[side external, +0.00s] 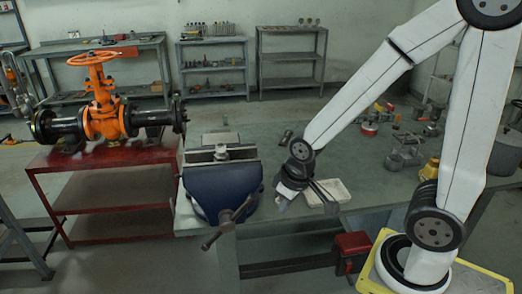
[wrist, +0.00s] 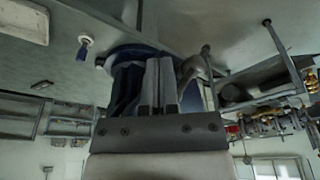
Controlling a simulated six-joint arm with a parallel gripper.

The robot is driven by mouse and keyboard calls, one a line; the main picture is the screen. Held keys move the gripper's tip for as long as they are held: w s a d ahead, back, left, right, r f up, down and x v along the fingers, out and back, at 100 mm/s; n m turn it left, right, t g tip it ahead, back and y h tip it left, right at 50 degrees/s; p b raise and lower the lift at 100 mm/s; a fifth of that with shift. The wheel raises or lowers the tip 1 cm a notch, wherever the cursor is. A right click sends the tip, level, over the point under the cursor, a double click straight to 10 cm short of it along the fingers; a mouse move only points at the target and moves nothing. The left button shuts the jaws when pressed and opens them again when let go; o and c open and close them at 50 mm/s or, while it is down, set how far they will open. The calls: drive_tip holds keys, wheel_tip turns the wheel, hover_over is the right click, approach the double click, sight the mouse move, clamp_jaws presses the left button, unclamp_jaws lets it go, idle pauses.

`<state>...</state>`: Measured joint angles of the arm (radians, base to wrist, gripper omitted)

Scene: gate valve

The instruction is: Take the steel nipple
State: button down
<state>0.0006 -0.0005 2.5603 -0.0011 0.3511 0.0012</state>
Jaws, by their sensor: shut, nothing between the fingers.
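A short grey metal cylinder (side external: 286,137) lies on the bench behind and right of the vise; it may be the steel nipple, but it is too small to be certain. A small light metal fitting (side external: 221,152) shows at the jaws of the blue vise (side external: 222,185); I cannot tell what it is. My gripper (side external: 283,202) is low at the bench's front, right of the vise and apart from the cylinder. In the wrist view my gripper (wrist: 158,62) shows its fingers together with nothing held, against the vise (wrist: 132,54) behind them.
A pale tray (side external: 330,192) lies on the bench (side external: 365,165) just right of my gripper. Several metal fittings and tools are at the bench's right side. The orange gate valve (side external: 103,118) stands on a red table (side external: 100,160) at left. The vise handle (side external: 225,228) juts forward.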

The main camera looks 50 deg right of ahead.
sight(220, 144)
drive_tip(key=shift+c, duration=2.4)
unclamp_jaws()
drive_tip(key=shift+w+r, duration=0.1)
drive_tip(key=shift+w, duration=0.2)
drive_tip(key=w+r+n, duration=0.1)
drive_tip(key=w+r, duration=0.1)
drive_tip(key=w, duration=0.2)
drive_tip(key=w+d+r+n, duration=0.1)
drive_tip(key=w+r+n, duration=0.1)
drive_tip(key=w, duration=0.2)
drive_tip(key=w+r+n+g, duration=0.1)
drive_tip(key=w+r, duration=0.1)
drive_tip(key=w, duration=0.2)
drive_tip(key=shift+w+d+r, duration=0.1)
drive_tip(key=shift+w+d, duration=0.1)
drive_tip(key=shift+w, duration=0.15)
drive_tip(key=w+r+n, duration=0.1)
drive_tip(key=w+r, duration=0.1)
drive_tip(key=w, duration=0.1)
drive_tip(key=w+d+r+n+g, duration=0.1)
drive_tip(key=w+r+n, duration=0.1)
drive_tip(key=w, duration=0.1)
drive_tip(key=w+d+r+n, duration=0.1)
drive_tip(key=w+r+n, duration=0.1)
drive_tip(key=w+r, duration=0.1)
drive_tip(key=shift+w+d+g, duration=0.25)
drive_tip(key=shift+g, duration=0.05)
drive_tip(key=shift+f, duration=0.2)
drive_tip(key=shift+f, duration=3.25)
clamp_jaws()
